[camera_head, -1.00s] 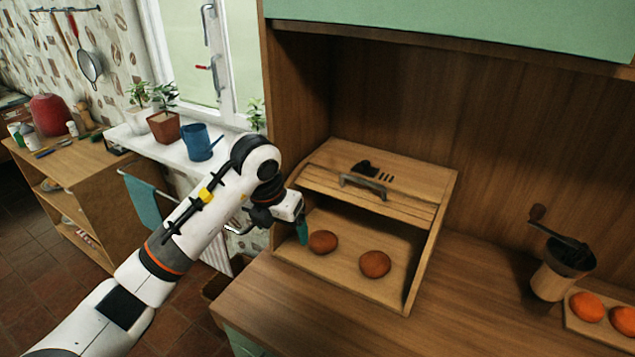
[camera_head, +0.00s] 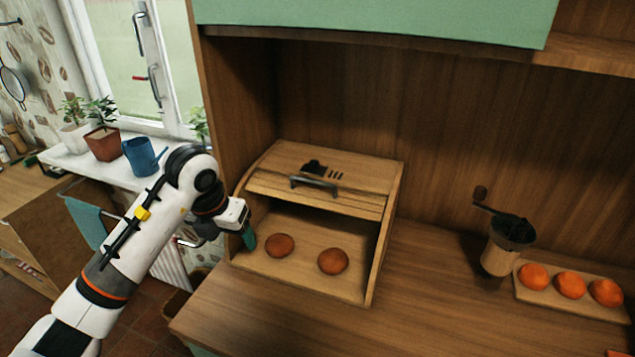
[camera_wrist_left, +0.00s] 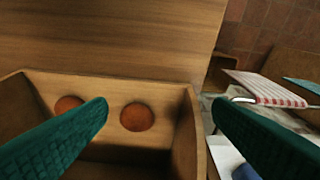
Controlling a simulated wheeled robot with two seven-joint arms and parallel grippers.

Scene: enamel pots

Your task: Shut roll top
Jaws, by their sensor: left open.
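The wooden bread box (camera_head: 375,262) stands on the counter with its slatted roll top (camera_head: 318,196) raised, so the front is open. A dark handle (camera_head: 314,184) sits on the roll top. Two round brown buns, one at left (camera_head: 279,245) and one at right (camera_head: 333,261), lie inside; both also show in the left wrist view (camera_wrist_left: 137,117). My left gripper (camera_head: 249,238) is at the box's front left edge, below the handle and apart from it. In the left wrist view its green fingers (camera_wrist_left: 160,112) are spread with nothing between them. My right gripper is not in view.
A coffee grinder (camera_head: 507,245) and a board (camera_head: 572,302) with three orange fruits stand right of the box. A green cabinet (camera_head: 380,20) hangs above. The counter in front of the box is clear.

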